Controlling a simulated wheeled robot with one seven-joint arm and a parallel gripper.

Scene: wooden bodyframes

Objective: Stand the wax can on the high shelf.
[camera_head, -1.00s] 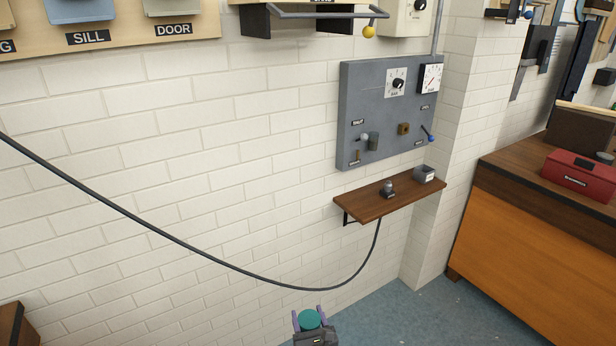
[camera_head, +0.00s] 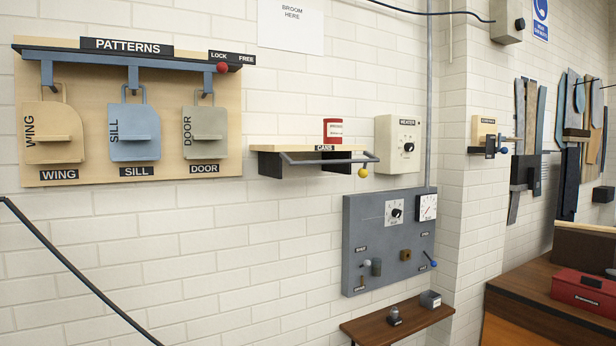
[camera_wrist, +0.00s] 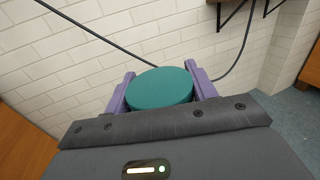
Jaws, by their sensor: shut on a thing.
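My gripper (camera_wrist: 160,88) shows in the wrist view, its purple fingers shut on a round thing with a flat teal top, which looks like the wax can (camera_wrist: 160,93). Its label and sides are hidden by the gripper. Neither shows in the head view now. The high shelf (camera_head: 268,148), marked CANS, is on the white brick wall in the head view. It has a grey rail along its front with a yellow knob (camera_head: 363,172) at the right end.
A PATTERNS board (camera_head: 180,172) hangs left of the shelf and a heater box (camera_head: 397,145) right of it. Below are a grey control panel (camera_head: 365,250) and a low brown shelf (camera_head: 375,326) with small things on it. A black hose (camera_head: 80,278) crosses the wall.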

